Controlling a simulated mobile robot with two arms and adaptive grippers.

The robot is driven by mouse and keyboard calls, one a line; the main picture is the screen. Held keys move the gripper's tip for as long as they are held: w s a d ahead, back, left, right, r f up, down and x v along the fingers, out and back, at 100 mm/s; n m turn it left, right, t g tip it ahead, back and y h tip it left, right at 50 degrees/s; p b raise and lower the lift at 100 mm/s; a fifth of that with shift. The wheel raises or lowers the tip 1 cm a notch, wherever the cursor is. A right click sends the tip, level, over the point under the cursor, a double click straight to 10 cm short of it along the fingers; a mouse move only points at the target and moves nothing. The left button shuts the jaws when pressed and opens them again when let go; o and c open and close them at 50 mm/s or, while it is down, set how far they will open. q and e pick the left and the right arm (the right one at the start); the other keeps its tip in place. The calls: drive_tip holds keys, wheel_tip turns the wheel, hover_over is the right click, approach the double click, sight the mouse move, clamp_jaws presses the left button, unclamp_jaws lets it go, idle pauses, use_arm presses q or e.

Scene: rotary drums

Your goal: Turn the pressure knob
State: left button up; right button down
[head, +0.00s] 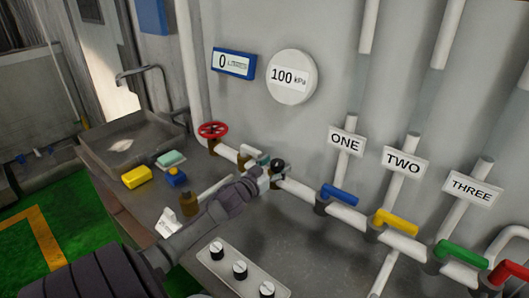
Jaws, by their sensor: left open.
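No knob in the head view carries a readable label naming it as the pressure knob. A small dark round knob-like part (278,165) shows at the white pipe, right at my left gripper (270,174). My left gripper is open beside this part, and I cannot tell whether it touches it. The gripper hides part of the pipe and the fitting there. A round white gauge (291,77) on the wall above reads 100 kPa. A panel with three black-and-white knobs (240,269) lies on the bench in front. My right gripper is not in view.
A red handwheel (213,130) is left of my gripper. Blue (340,194), yellow (397,222), green (462,250) and red (509,274) valve handles line the pipe to the right. A brown bottle (188,204) and a yellow sponge-like block (136,177) stand left of my arm.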

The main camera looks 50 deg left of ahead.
use_arm(q)
drive_tip(key=s+d, duration=0.1)
drive_tip(key=s, duration=1)
drive_tip(key=shift+d, duration=0.2)
